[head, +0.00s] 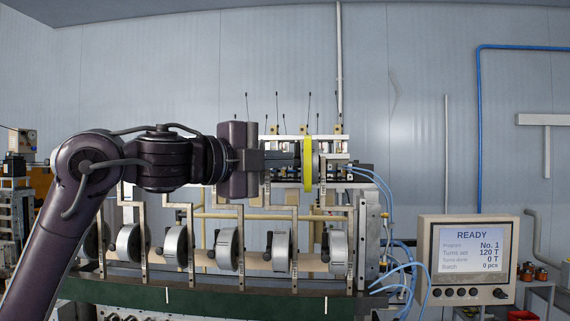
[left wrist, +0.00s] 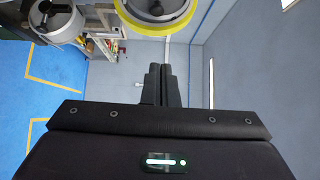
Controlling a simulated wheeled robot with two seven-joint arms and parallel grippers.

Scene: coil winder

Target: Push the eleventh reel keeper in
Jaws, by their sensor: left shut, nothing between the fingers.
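My left arm comes in from the left in the head view, and my left gripper (head: 294,155) points right with its fingers together and empty. Its tips are just left of a yellow-rimmed reel (head: 308,165), seen edge-on at the upper row; I cannot tell whether they touch it. In the left wrist view the shut fingers (left wrist: 161,84) point up the picture, below the yellow rim (left wrist: 148,31) of that reel. I cannot single out the eleventh keeper; part of the upper row is hidden behind my gripper. My right gripper is not in view.
Several silver reels, such as this one (head: 282,250), hang in a lower row between upright metal bars (head: 241,240). A control panel (head: 468,258) reading READY stands at right. Blue hoses (head: 402,268) run between it and the machine. A green beam (head: 200,299) lies below.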

